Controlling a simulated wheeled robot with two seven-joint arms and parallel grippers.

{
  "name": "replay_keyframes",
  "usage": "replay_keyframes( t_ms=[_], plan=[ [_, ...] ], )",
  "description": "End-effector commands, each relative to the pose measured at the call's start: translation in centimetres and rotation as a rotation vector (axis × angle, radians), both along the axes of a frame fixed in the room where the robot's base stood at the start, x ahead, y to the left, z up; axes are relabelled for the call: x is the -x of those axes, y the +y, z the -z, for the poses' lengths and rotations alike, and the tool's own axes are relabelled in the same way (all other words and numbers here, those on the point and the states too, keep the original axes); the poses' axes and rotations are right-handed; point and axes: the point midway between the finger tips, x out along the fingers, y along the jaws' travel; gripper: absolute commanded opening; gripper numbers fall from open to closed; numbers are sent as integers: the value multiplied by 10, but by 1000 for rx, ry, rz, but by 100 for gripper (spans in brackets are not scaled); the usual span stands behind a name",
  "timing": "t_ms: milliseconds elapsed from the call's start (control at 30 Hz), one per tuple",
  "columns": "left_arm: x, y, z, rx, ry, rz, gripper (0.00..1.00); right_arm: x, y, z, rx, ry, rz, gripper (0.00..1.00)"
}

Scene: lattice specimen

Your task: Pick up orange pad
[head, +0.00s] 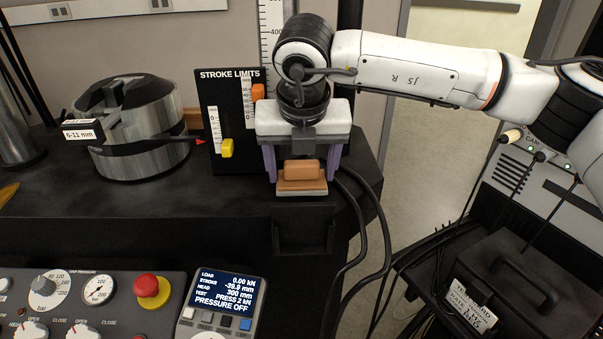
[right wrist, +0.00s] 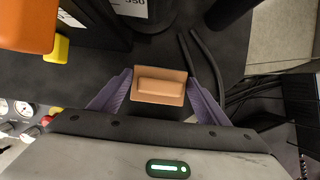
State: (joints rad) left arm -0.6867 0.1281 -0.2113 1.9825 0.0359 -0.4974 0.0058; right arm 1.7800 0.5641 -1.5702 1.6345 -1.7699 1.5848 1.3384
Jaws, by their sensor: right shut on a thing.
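The orange pad (head: 302,186) is a flat tan-orange plate with a raised block on top and a pale underside edge. It is at the front edge of the black bench in the head view, and it also shows in the right wrist view (right wrist: 160,87). My right gripper (head: 302,172) comes down from above, its two purple fingers on either side of the pad. It is shut on the pad; the fingers also show in the right wrist view (right wrist: 159,80). I cannot tell whether the pad is clear of the surface under it. My left gripper is not in view.
The black stroke limits panel (head: 232,110) with yellow and orange sliders stands just left of my gripper. A metal cylinder grip (head: 140,130) is farther left. A black holder (head: 303,230) is below the pad. Cables (head: 365,225) hang to the right. A control panel (head: 110,290) is in front.

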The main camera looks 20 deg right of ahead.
Motion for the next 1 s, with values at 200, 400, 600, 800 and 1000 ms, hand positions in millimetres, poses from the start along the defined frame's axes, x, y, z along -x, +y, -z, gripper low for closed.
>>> replay_keyframes(
  t_ms=[200, 400, 600, 800, 1000],
  plan=[
    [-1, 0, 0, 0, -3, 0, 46, -1, 1, -41, -1, -7, 0, 48],
    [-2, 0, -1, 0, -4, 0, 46, 0, 1, -96, -2, -5, 0, 48],
    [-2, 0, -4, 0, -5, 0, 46, 0, 1, -141, -3, -5, -1, 48],
    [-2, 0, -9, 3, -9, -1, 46, 0, 1, -185, -2, -4, 0, 48],
    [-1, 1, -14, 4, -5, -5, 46, 0, 1, -230, -2, -4, 0, 48]
  ],
)
